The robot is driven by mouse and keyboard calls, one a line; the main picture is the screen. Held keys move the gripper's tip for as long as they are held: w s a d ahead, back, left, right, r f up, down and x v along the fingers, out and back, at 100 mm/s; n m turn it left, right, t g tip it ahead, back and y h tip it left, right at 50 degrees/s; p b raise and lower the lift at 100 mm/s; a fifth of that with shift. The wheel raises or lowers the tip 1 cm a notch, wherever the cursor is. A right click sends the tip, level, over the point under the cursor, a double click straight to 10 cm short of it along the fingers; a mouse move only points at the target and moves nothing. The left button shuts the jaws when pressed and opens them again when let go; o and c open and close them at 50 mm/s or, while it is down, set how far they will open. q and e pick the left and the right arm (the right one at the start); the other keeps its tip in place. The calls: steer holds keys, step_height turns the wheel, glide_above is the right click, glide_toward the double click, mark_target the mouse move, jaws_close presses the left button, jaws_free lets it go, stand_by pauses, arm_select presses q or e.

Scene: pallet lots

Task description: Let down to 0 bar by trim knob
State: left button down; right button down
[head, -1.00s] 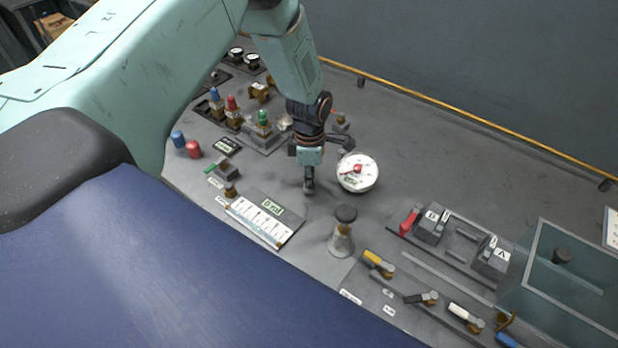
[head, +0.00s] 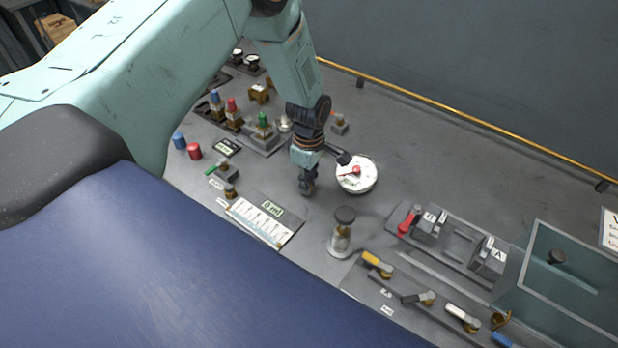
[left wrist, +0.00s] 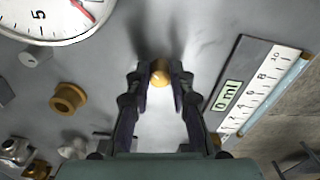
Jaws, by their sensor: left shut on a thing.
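A round white pressure gauge (head: 357,175) with a red needle stands on the panel, just right of my left gripper. In the left wrist view, part of the gauge dial (left wrist: 45,22) fills the upper left corner; its needle is cut off by the frame edge, so I cannot read the value. My left gripper (head: 307,189) points down at the panel beside the gauge. In the left wrist view, its fingers (left wrist: 161,84) are shut on a small brass knob (left wrist: 160,66), which I take for the trim knob. The gripper hides this knob in the head view.
A panel labelled 0 ml (head: 265,219) lies close left of the gripper, and a dark-topped glass cylinder (head: 341,236) stands in front. Coloured valves (head: 232,112) are behind left, levers (head: 378,263) front right. A brass ring (left wrist: 68,97) is near the fingers.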

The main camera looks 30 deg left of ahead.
arm_select(q)
steer(key=m, duration=0.3)
steer(key=shift+m, duration=0.4)
steer(key=m, duration=0.3)
steer(key=shift+m, duration=0.3)
steer(key=m, duration=0.3)
steer(key=shift+s+m, duration=0.1)
steer(key=shift+m, duration=0.2)
steer(key=m+b, duration=0.1)
steer(key=m, duration=0.2)
steer(key=shift+a+m, duration=0.1)
steer(key=shift+m, duration=0.2)
steer(key=m, duration=0.3)
steer(key=shift+m+b, duration=0.3)
steer(key=shift+b, duration=0.05)
steer(key=m, duration=0.3)
steer(key=shift+m+b, duration=0.3)
steer(key=shift+b, duration=0.1)
steer(key=m, duration=0.3)
steer(key=shift+m+b, duration=0.3)
steer(key=shift+b, duration=0.1)
steer(key=shift+a+m+b, duration=0.1)
steer(key=shift+m+b, duration=0.3)
steer(key=shift+m, duration=1.3)
steer(key=shift+r, duration=0.1)
